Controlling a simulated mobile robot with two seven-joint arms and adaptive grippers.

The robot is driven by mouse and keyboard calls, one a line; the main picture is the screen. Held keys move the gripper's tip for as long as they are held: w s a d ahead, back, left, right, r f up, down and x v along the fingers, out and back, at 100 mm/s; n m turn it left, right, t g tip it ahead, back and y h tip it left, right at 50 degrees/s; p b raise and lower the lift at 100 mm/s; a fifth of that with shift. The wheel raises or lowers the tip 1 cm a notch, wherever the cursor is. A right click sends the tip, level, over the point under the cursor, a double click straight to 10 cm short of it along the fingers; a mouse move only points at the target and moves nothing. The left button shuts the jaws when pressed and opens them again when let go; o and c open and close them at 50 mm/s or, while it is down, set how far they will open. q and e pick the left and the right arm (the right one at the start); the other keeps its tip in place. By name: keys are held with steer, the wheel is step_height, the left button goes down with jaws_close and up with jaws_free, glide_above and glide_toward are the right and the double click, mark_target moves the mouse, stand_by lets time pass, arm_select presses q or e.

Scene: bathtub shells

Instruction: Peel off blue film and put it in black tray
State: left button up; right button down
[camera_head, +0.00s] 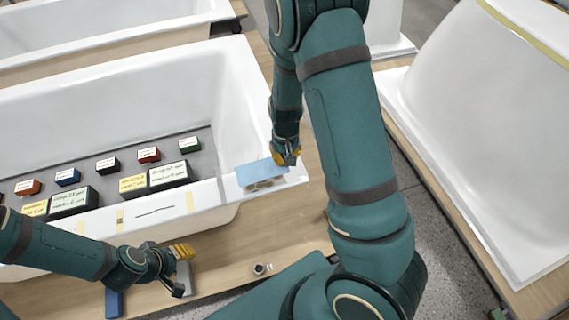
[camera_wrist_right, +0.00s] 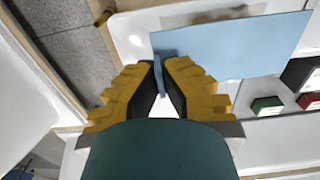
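The light blue film (camera_head: 260,170) lies on the near right corner of the white bathtub rim (camera_head: 218,192). In the right wrist view the film (camera_wrist_right: 245,45) is a broad flat sheet with a narrow upturned strip at its near edge. My right gripper (camera_head: 287,158) is at the film's far right corner. In the wrist view its yellow fingertips (camera_wrist_right: 160,68) close in on both sides of that strip and appear to pinch it. My left gripper (camera_head: 182,268) is open, low in front of the tub, near a grey plate-like piece (camera_head: 185,276). I cannot make out a black tray for certain.
Several labelled blocks, such as a red one (camera_head: 148,154) and a dark one (camera_head: 168,175), stand inside the tub. Brown marks (camera_head: 265,184) show beside the film. A small round part (camera_head: 262,269) and a blue object (camera_head: 114,303) lie near the wooden bench's front.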

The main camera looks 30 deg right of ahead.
step_height(320, 180, up, 4)
steer(key=shift+f+p, duration=0.2)
steer(key=shift+p, duration=0.3)
step_height(320, 180, up, 9)
steer(key=p, duration=0.7)
steer(key=shift+f+p, duration=0.2)
steer(key=shift+p, duration=0.2)
stand_by(0.7)
